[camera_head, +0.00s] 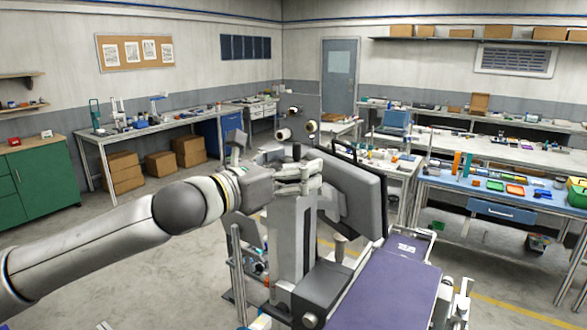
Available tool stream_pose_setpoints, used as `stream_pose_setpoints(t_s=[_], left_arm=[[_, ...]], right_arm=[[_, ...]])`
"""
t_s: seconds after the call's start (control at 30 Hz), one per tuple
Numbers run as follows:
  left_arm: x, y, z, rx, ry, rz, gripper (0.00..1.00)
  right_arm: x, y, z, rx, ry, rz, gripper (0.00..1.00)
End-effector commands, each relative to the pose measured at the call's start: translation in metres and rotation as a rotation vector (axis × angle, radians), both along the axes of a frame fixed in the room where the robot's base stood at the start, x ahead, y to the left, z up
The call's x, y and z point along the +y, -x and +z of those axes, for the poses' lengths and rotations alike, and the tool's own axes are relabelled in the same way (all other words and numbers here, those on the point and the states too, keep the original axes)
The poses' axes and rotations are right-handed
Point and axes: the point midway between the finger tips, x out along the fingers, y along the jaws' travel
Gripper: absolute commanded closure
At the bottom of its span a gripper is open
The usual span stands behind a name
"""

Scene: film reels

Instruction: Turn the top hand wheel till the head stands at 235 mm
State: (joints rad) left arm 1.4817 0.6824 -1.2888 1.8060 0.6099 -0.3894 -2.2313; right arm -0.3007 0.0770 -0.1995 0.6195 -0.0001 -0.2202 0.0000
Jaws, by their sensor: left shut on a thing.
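A grey machine with an upright column (290,240) stands in front of me. My left arm comes in from the left, and its gripper (308,178) is at the top of this column. The gripper is shut on what seems to be the top hand wheel, which it mostly hides. No height reading in mm can be made out. My right gripper is not in view.
A purple-topped table (385,292) is part of the machine's front. A blue-topped bench (460,190) with small coloured things stands at the right. A green cabinet (40,180) and a long bench (165,128) stand at the left. The floor at left is clear.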

Motion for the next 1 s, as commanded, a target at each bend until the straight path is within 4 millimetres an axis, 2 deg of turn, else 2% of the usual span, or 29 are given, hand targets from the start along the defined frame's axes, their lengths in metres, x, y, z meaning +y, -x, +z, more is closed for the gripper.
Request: stream_pose_setpoints(t_s=[0.57,1.0], left_arm=[[0.002,-0.002,0.002,-0.011,-0.004,-0.232,0.48],[0.001,-0.003,-0.001,-0.005,-0.001,-0.46,0.48]], right_arm=[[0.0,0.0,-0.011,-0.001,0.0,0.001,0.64],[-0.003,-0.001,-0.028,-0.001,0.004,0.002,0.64]])
